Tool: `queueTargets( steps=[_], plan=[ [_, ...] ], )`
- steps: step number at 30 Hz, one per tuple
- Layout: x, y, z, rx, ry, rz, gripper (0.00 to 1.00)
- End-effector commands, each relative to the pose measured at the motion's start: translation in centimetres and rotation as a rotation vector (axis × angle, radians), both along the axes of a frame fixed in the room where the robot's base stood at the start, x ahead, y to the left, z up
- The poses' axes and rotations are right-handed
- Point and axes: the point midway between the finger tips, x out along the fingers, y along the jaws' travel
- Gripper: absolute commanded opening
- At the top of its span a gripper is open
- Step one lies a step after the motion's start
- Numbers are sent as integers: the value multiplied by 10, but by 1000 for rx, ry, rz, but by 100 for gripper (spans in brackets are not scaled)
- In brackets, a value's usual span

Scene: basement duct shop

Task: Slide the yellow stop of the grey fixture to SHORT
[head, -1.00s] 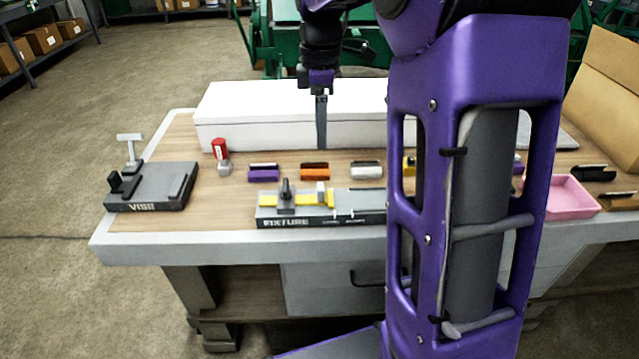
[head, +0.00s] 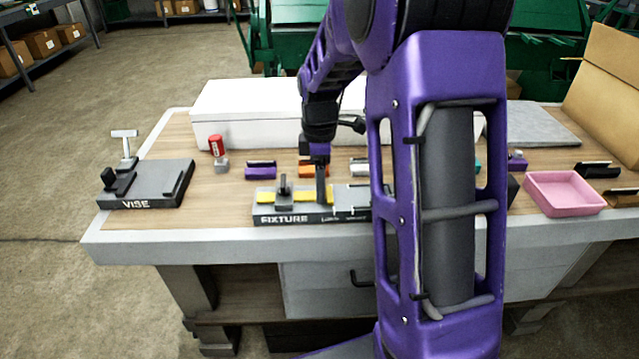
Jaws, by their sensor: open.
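The grey fixture (head: 345,213) lies near the front edge of the bench, with FIXTURE lettered on its front face. Its yellow stop (head: 300,198) is a flat bar toward the fixture's left part, crossed by a dark upright clamp (head: 283,192). Smaller lettering on the front face, further right, is too small to read. My gripper (head: 321,201) is open and points down at the right end of the yellow stop. Its fingers hide the stop's small grey knob, and I cannot tell whether they touch it. My arm column hides the fixture's right end.
A vise (head: 150,192) stands at left, with a red-topped stamp (head: 217,152) near it. Purple (head: 260,170) and orange (head: 307,171) holders lie behind the fixture. A long white box (head: 250,120) is at the back. A pink tray (head: 563,194) sits at right.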

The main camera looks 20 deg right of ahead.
Motion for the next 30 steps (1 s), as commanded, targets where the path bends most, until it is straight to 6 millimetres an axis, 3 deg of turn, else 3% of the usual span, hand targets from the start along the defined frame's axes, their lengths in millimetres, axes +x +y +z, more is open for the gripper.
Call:
queueTargets(
  steps=[6,18,30],
  plan=[
    [0,0,0,0,0,0,68],
    [0,0,0,0,0,0,0],
    [0,0,0,0,0,0,0]
  ],
)
